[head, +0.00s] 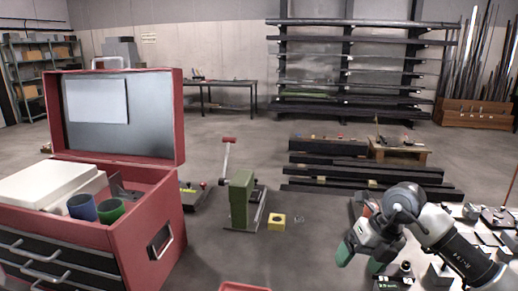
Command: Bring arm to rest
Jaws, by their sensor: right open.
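My right arm (452,250) comes in from the lower right. Its gripper (359,261) hangs tilted downward right of the middle, with green fingertips set apart. It is open and I see nothing between the fingers. It is in front of, and left of, a surface with several small metal parts (490,215). Whether it touches anything below cannot be told. My left arm and gripper are not in view.
A red tool chest (120,235) with raised lid stands at left, holding a blue cup (82,207) and a green cup (111,211). A green lever press (241,200) and a yellow block (277,221) are in the middle. A red tray edge (245,287) shows at the bottom.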

